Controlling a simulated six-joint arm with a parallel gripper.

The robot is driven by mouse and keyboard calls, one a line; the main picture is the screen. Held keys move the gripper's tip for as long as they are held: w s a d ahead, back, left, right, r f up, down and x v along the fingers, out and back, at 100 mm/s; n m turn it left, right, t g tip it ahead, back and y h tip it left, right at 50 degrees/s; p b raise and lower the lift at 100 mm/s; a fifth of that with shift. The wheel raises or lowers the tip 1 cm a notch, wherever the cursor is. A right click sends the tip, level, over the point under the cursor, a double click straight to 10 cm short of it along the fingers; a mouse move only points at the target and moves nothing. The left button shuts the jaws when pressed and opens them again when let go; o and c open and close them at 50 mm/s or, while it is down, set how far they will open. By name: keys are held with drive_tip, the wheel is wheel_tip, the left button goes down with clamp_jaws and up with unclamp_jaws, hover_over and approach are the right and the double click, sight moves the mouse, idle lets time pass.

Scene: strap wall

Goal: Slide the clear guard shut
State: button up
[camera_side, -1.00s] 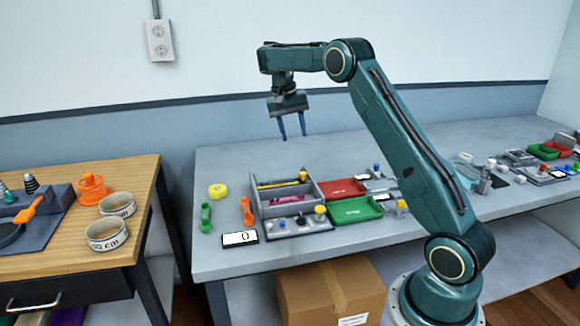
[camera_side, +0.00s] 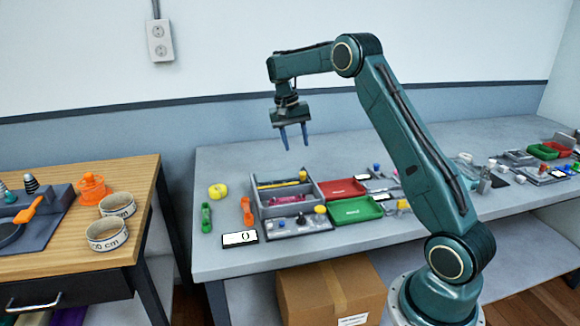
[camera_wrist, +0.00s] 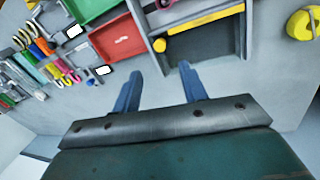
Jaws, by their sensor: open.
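I cannot make out the clear guard for certain in either view. A small, pale, see-through-looking item (camera_side: 463,158) sits on the grey bench beyond my arm, too small to tell what it is. My gripper (camera_side: 296,144) is open and empty, high above the bench, with its blue fingers pointing down. In the wrist view my gripper (camera_wrist: 160,72) has its fingers apart with nothing between them, and the grey bench shows beneath.
A grey divided organizer (camera_side: 257,205) stands below my gripper, beside a red tray (camera_side: 341,189) and a green tray (camera_side: 355,209). A yellow tape roll (camera_side: 217,190), a green clip (camera_side: 206,217) and a white display (camera_side: 240,239) lie left. The bench's back left is clear.

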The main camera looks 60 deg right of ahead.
sight(303, 173)
drive_tip(key=x, duration=1)
drive_tip(key=shift+f, duration=0.3)
clamp_jaws()
